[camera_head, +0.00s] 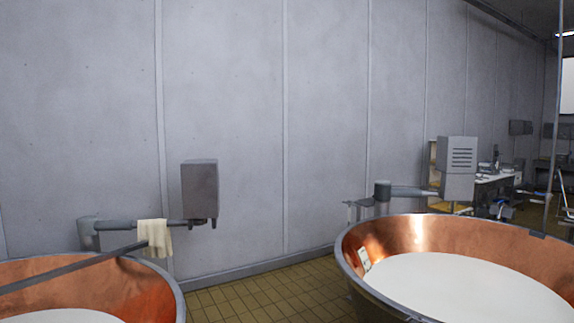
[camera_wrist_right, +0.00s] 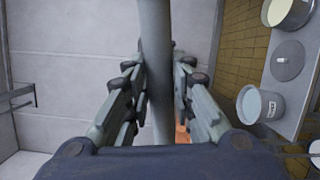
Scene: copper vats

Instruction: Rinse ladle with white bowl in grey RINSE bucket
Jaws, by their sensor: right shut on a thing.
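My right gripper (camera_wrist_right: 157,92) is shut around a smooth grey pole (camera_wrist_right: 156,60) in the right wrist view. The pole looks like the ladle's handle; no white bowl shows in either view. A grey bucket (camera_wrist_right: 277,105) with a small white label stands to the right of the gripper, apart from it, with pale bluish liquid inside. The label is too small to read. My left gripper is in neither view.
A second pale bucket (camera_wrist_right: 301,20) and a round grey disc (camera_wrist_right: 288,60) share the grey surface. In the head view, copper vats stand at left (camera_head: 130,292) and right (camera_head: 400,236), holding white liquid. A cloth (camera_head: 155,238) hangs on a bar. Tiled floor lies between the vats.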

